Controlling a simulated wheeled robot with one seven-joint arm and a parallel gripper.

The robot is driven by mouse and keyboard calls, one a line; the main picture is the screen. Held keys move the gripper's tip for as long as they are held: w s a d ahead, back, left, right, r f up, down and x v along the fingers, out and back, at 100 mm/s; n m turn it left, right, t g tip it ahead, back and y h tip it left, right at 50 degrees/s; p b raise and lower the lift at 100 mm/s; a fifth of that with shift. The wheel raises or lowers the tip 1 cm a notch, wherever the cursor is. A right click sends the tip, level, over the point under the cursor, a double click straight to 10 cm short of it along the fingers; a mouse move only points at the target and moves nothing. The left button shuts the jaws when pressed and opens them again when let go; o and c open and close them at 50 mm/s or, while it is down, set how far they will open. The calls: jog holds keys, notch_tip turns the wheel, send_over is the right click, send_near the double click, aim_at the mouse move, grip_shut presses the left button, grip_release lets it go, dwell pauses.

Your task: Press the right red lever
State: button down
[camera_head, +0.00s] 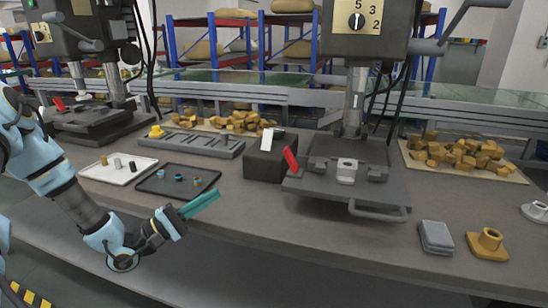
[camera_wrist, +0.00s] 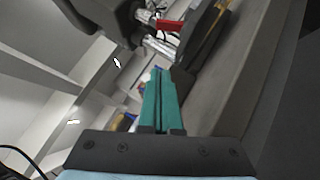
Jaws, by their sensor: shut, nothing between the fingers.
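The right red lever (camera_head: 291,160) stands tilted at the left edge of the right press's dark base, beside a black box. A second red lever (camera_head: 59,103) is on the left press at the far left. My gripper (camera_head: 217,194) has teal fingers, which are shut together and empty. It hangs in front of the bench's near edge, left of and nearer than the right lever, clearly apart from it. In the wrist view the shut fingers (camera_wrist: 158,75) point toward a red piece (camera_wrist: 169,25) near the top, which looks like the right lever.
A black box (camera_head: 264,164) with a white switch stands just left of the right lever. A black tray (camera_head: 153,186) and a white tray (camera_head: 95,174) hold small parts. The right press base (camera_head: 335,190) has a front handle. Brass-coloured blocks (camera_head: 455,153) lie behind.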

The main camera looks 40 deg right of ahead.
jog(key=p, duration=0.5)
send_near(291, 160)
jog(key=w+d+r, duration=0.1)
jog(key=w+d, duration=0.4)
jog(key=shift+s+d+r+p, duration=0.25)
jog(key=shift+s+r+p, duration=0.05)
jog(key=shift+s, duration=0.25)
jog(key=shift+s+d+r+p, duration=0.25)
jog(key=shift+s+r+p, duration=0.1)
jog(key=shift+s, duration=0.2)
jog(key=shift+s+d+r+p, duration=0.25)
jog(key=shift+s+r, duration=0.05)
jog(key=shift+s, duration=0.25)
